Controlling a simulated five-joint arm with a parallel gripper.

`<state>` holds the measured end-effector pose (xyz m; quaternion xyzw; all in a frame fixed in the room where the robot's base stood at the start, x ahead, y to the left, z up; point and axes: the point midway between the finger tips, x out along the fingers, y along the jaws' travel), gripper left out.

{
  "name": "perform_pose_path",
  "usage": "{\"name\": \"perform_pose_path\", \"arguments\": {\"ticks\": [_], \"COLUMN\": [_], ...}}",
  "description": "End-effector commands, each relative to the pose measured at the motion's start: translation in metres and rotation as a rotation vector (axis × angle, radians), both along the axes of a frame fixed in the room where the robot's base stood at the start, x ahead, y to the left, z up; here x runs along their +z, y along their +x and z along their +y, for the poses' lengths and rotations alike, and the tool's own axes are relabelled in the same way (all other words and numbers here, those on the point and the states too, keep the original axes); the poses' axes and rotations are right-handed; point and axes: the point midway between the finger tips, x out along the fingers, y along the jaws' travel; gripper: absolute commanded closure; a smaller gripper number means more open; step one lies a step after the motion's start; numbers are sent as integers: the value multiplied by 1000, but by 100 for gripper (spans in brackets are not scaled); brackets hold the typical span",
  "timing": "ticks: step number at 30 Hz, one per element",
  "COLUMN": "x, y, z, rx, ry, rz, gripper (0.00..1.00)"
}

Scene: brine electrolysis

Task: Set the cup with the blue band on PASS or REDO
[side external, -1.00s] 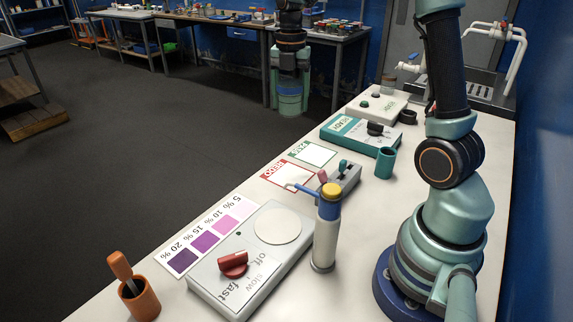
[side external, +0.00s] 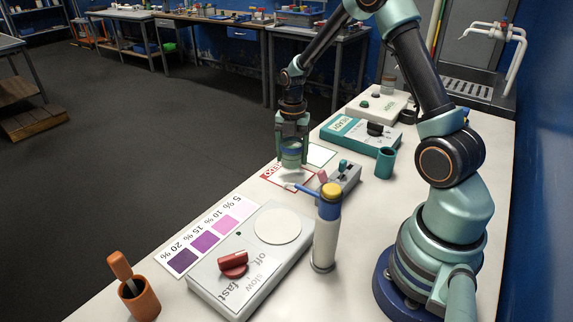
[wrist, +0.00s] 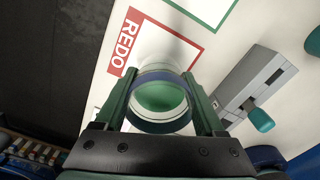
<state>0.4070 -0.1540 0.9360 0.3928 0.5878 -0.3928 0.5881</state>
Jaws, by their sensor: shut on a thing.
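The cup with the blue band (wrist: 160,103) is between the jaws of my gripper (wrist: 160,110), upright, with green inside. In the side view my gripper (side external: 292,130) is shut on the cup (side external: 291,156) over the red-outlined REDO card (side external: 300,180). In the wrist view the REDO card (wrist: 124,45) extends beyond the cup, whose body hides part of it. I cannot tell whether the cup touches the card. The green-outlined PASS card (side external: 321,154) lies just behind, bare where it shows; its corner is at the top of the wrist view (wrist: 215,22).
A small grey switch box (side external: 343,178) stands right of the REDO card. A white post with a yellow cap (side external: 327,240) and blue arm is nearer. A stirrer plate (side external: 245,285), a colour chart (side external: 205,238), a teal cup (side external: 385,163) and a teal device (side external: 350,135) share the bench.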

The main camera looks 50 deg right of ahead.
Motion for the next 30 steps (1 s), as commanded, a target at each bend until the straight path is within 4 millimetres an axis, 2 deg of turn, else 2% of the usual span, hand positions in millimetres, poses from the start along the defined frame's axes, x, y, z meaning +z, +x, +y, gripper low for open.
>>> {"name": "perform_pose_path", "arguments": {"ticks": [9, 21, 22, 23, 24, 30], "x": [-36, -41, -41, -40, -40, -40], "y": [0, 0, 0, 0, 0, 0], "z": [0, 0, 0, 0, 0, 0], "rx": [0, 0, 0, 0, 0, 0], "ry": [1, 0, 0, 0, 0, 0], "rz": [1, 0, 0, 0, 0, 0], "gripper": [97, 97, 21, 9, 0, 0]}}
